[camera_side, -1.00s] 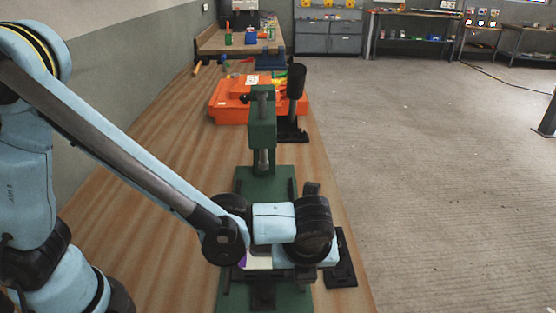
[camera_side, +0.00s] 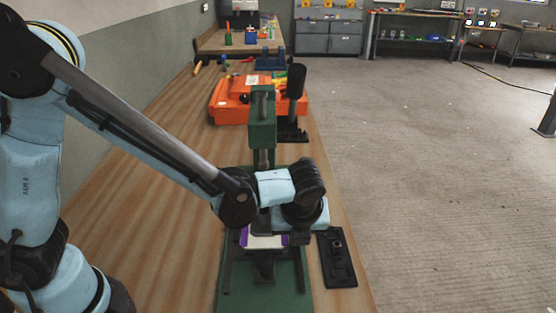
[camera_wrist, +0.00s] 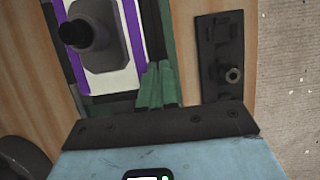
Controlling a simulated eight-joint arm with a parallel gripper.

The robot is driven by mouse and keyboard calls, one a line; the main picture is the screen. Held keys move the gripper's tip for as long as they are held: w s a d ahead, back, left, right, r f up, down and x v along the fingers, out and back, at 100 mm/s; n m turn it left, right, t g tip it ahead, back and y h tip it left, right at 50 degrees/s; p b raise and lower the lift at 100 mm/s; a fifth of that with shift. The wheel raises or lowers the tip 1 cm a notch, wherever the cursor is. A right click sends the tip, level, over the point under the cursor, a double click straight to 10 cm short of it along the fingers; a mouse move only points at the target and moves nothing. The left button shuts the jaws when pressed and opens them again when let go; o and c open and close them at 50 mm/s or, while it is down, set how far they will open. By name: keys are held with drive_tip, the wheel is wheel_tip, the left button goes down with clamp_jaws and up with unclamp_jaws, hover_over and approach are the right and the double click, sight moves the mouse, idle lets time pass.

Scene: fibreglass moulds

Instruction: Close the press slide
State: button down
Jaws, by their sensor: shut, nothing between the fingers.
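The green press (camera_side: 262,122) stands on the bench, with its upright column at the back and its green bed (camera_side: 285,290) towards the camera. Its slide carries a white plate with purple edges (camera_side: 264,242), now close in front of the column and partly hidden by my arm. In the wrist view the slide plate (camera_wrist: 127,78) is at upper left, with a grey block and a dark round knob (camera_wrist: 85,35) on it. My gripper (camera_wrist: 157,86) has its green fingers together and empty, just right of the plate's edge. Contact cannot be told. In the side view my wrist hides the fingers.
A black plate with a bolt (camera_side: 337,258) lies right of the press, near the bench edge. Behind the press are a black upright stand (camera_side: 295,95) and an orange case (camera_side: 230,105). The wooden bench left of the press is clear.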

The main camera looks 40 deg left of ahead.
drive_tip(key=w+a, duration=0.6)
drive_tip(key=shift+w+a, duration=0.3)
drive_tip(key=s+d, duration=0.3)
drive_tip(key=v, duration=1)
drive_tip(key=s+a+n+t+h, duration=0.1)
drive_tip(key=s+a+n, duration=0.2)
drive_tip(key=n, duration=0.6)
drive_tip(key=s+a+r+n+t+h, duration=0.1)
drive_tip(key=s+a+n, duration=0.2)
drive_tip(key=a+n, duration=0.3)
drive_tip(key=s+a+n+t+h, duration=0.1)
drive_tip(key=s+a+n+t, duration=0.1)
drive_tip(key=n, duration=1)
drive_tip(key=shift+s+a+r, duration=0.2)
drive_tip(key=shift+s+a, duration=0.3)
drive_tip(key=shift+a, duration=0.7)
